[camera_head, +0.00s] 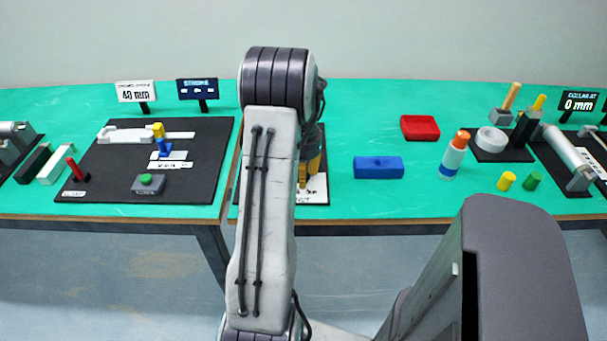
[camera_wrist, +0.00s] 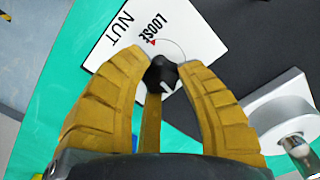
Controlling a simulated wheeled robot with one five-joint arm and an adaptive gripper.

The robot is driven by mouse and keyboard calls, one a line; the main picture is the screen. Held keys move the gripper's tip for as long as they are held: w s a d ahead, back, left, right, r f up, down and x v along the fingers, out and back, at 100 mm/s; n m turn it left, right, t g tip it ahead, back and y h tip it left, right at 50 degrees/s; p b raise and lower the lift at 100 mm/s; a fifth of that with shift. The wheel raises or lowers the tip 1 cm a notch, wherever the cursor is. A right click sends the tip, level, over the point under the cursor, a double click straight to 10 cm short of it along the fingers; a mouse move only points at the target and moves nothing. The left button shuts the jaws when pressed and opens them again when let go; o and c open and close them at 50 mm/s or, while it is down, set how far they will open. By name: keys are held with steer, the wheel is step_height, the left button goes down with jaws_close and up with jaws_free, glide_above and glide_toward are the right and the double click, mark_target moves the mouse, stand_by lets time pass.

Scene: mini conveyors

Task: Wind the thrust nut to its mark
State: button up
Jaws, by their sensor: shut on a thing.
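In the wrist view, the thrust nut (camera_wrist: 161,76) is a small dark knob with a pale line on it. It sits by a white card (camera_wrist: 190,30) lettered "NUT" and "LOOSE", with a small red mark and a thin arc. My gripper (camera_wrist: 163,80) is shut on the nut, its yellow fingers on either side of it. In the head view my arm hides the nut, and only part of my gripper (camera_head: 312,165) and the card (camera_head: 316,190) show beside the arm.
A metal fitting (camera_wrist: 275,110) stands on the dark board right of my gripper in the wrist view. In the head view, a blue block (camera_head: 378,168), a red block (camera_head: 420,127) and a glue-like bottle (camera_head: 453,157) stand to the right. A black board (camera_head: 110,185) lies left.

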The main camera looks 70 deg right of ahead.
steer(key=n, duration=0.4)
steer(key=shift+a+f+n, duration=0.1)
steer(key=shift+a+n, duration=0.2)
steer(key=shift+n, duration=0.1)
steer(key=n, duration=0.3)
steer(key=shift+n, duration=0.3)
steer(key=n, duration=0.4)
steer(key=shift+s+n+b, duration=0.15)
steer(key=shift+n+b, duration=0.15)
steer(key=n, duration=0.3)
steer(key=shift+f+n, duration=0.1)
steer(key=shift+n, duration=0.2)
steer(key=n, duration=0.4)
steer(key=shift+s+d, duration=0.1)
steer(key=shift+d, duration=0.05)
steer(key=n, duration=0.8)
steer(key=shift+d, duration=0.15)
steer(key=shift+o, duration=0.2)
steer(key=shift+d+n, duration=0.15)
steer(key=shift+n, duration=1.65)
steer(key=shift+n, duration=0.3)
